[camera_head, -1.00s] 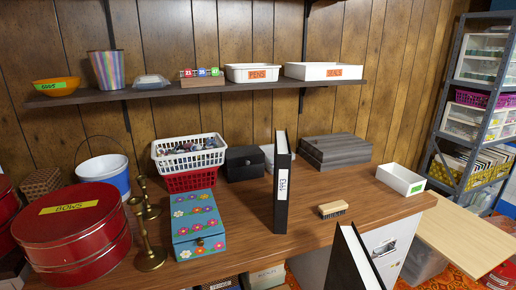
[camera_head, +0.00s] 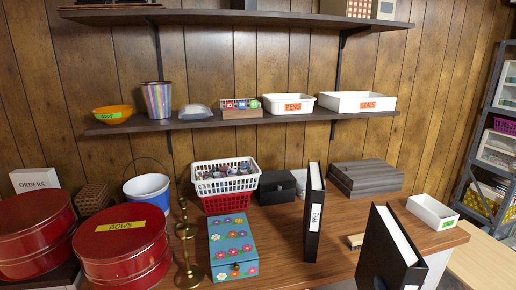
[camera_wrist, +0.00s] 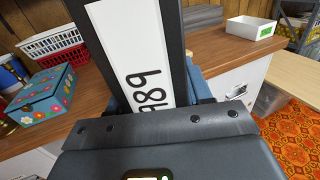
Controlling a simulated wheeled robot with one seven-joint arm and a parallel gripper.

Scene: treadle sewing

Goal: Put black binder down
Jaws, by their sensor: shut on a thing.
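A black binder (camera_head: 382,252) with white pages is at the lower right of the head view, in front of the desk. In the wrist view it is close up, its black spine (camera_wrist: 178,30) bearing a white label with dark digits. My gripper (camera_wrist: 160,105) is shut on this binder; the grip itself is partly hidden behind the gripper's body. A second black binder (camera_head: 314,225) with a white spine label stands upright on the wooden desk (camera_head: 280,225). The held binder's lower end is out of view in the head view.
A flowered blue box (camera_head: 233,245), candlesticks (camera_head: 187,250) and red tins (camera_head: 122,250) occupy the left of the desk. A brush (camera_head: 355,241) lies between the binders. A grey box stack (camera_head: 367,178) and white tray (camera_head: 433,212) stand at the right. Some desk between is bare.

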